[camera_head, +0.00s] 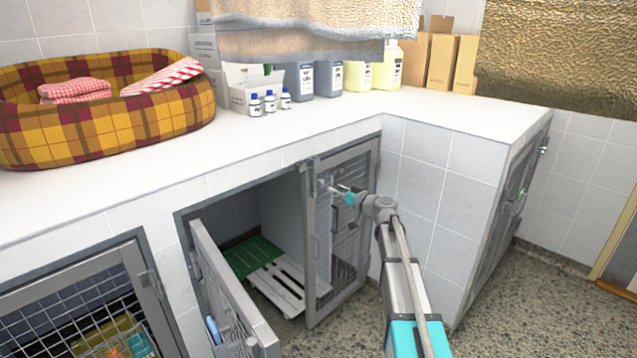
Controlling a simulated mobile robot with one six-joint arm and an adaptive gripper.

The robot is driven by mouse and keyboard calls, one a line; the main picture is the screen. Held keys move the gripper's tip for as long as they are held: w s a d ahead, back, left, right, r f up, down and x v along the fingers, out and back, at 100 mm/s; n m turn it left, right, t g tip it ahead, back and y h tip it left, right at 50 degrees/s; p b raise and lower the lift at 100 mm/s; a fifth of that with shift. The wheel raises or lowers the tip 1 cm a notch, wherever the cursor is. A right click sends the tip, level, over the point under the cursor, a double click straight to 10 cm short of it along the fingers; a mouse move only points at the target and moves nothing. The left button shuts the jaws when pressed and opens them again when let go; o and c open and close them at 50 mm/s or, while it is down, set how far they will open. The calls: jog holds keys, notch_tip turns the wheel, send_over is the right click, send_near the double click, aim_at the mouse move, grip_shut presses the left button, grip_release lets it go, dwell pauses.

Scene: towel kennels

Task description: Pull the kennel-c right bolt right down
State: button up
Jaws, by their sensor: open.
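A two-door kennel is set under the white counter. Its left door (233,300) hangs open towards me, with a blue handle-like piece low on it. Its right door (345,245) has a grey frame and mesh, and a small metal fitting (311,166) sits at its upper left corner. My gripper (328,188) is open in front of the upper part of this right door, close to its left frame bar. I cannot tell whether it touches the door. No kennel label is readable, and the right bolt cannot be made out clearly; the gripper may cover it.
Inside the kennel are a white slatted board (283,285) and a green mat (250,255). A barred kennel door (85,310) is at lower left. A plaid pet bed (105,125) and bottles stand on the counter (290,140). Towels hang above. Speckled floor (540,310) is clear at right.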

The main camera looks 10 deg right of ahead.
aim_at(323, 183)
jog(key=x, duration=0.8)
jog(key=shift+w+a, duration=0.2)
grip_shut()
